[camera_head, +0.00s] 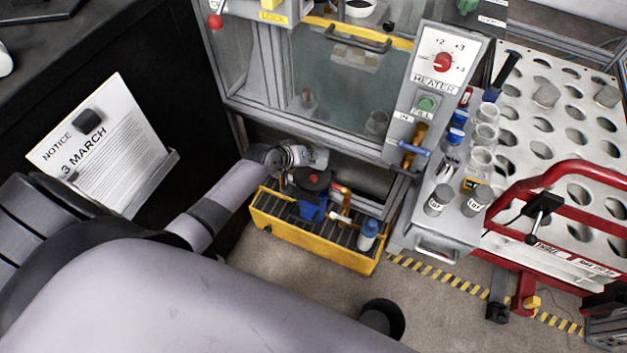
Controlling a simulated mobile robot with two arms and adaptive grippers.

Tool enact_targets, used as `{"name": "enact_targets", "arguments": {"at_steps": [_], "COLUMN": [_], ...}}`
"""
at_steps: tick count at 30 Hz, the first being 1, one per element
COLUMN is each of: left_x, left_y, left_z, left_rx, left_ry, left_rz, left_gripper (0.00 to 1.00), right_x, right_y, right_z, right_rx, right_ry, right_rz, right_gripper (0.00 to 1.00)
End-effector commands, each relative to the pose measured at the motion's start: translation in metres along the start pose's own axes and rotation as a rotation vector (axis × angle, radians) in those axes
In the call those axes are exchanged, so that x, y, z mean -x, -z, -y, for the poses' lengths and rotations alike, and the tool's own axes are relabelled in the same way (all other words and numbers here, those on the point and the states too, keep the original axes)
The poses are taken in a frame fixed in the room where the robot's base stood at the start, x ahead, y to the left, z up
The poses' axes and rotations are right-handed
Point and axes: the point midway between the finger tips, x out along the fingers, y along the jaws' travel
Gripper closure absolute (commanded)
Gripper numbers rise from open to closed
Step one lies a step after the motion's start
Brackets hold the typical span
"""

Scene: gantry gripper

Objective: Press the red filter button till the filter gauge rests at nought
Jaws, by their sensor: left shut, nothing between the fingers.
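My left arm reaches in from the left, and its left gripper (316,158) is shut and empty below the front of the glass cabinet. A dark round part with red on it (313,179) shows just below the gripper, above the yellow tray. It may be the red filter button, but it is small and partly covered, and I cannot tell whether the gripper touches it. I cannot make out a filter gauge. My right gripper is not in view.
The yellow tray (318,246) with blue and other tools stands under the cabinet (350,90). The heater panel (440,65) has a red knob. Right of it are a shelf with jars (438,200), a perforated white table (560,130) and a red-railed cart (560,185). A notice (100,150) is at left.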

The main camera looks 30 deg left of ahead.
Motion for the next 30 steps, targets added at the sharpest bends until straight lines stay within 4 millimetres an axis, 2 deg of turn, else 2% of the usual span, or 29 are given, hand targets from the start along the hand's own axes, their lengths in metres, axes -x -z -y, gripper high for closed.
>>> {"name": "enact_targets", "arguments": {"at_steps": [1, 3, 6, 10, 30], "left_x": [-0.011, -0.018, -0.028, -0.037, -0.041], "left_y": [-0.008, -0.013, -0.021, -0.027, -0.030], "left_z": [0.008, 0.013, 0.021, 0.027, 0.030], "left_rx": [0.000, 0.000, 0.000, 0.001, 0.000], "left_ry": [0.000, 0.000, 0.000, 0.000, -0.001], "left_rz": [0.000, 0.000, 0.000, 0.001, 0.000], "left_gripper": [1.00, 1.00, 1.00, 1.00, 1.00], "right_x": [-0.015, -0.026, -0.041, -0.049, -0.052], "right_y": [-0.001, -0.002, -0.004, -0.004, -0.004], "right_z": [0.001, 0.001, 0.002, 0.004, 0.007], "right_rx": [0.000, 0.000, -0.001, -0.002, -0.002], "right_ry": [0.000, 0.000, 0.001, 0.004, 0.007], "right_rz": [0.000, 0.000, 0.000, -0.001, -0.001], "right_gripper": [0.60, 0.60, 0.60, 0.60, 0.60]}}
